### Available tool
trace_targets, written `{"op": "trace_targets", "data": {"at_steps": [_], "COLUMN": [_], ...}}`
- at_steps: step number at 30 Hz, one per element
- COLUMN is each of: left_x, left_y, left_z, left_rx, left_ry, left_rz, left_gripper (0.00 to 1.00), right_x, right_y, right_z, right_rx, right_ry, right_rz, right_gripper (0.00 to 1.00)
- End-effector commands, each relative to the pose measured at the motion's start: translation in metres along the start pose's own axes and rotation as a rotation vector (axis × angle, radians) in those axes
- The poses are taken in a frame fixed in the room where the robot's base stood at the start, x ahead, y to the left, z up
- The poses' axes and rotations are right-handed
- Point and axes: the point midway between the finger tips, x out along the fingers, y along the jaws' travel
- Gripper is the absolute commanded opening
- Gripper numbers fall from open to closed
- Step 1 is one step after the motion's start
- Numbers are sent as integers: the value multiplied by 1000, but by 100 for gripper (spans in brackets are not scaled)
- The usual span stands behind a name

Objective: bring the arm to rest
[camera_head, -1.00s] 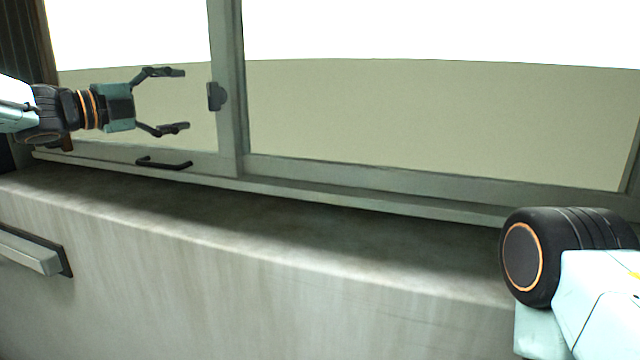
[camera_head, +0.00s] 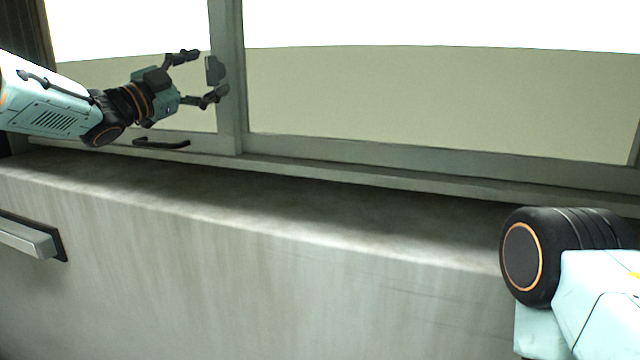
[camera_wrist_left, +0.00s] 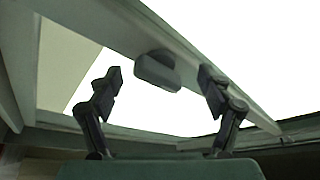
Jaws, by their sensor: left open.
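A window with a grey-green frame (camera_head: 230,90) spans the back. A black handle (camera_head: 161,143) sits on its lower rail. The sill (camera_head: 300,205) below is bare. A grey handle (camera_head: 28,238) sticks out from the front face at left.

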Motion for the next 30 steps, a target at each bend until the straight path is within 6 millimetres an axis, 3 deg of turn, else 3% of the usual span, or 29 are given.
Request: {"op": "trace_targets", "data": {"at_steps": [6, 18, 30], "left_x": [0, 1, 1], "left_y": [5, 5, 4], "left_z": [1, -1, -2], "left_rx": [-226, -602, -740], "left_ry": [0, -1, 0], "left_rz": [-92, -248, -307], "left_gripper": [79, 79, 79], "right_x": [19, 33, 35], "right_y": [0, 0, 0], "right_z": [0, 0, 0], "right_rx": [0, 0, 0], "right_ry": [0, 0, 0], "right_rz": [0, 0, 0], "right_gripper": [0, 0, 0]}}
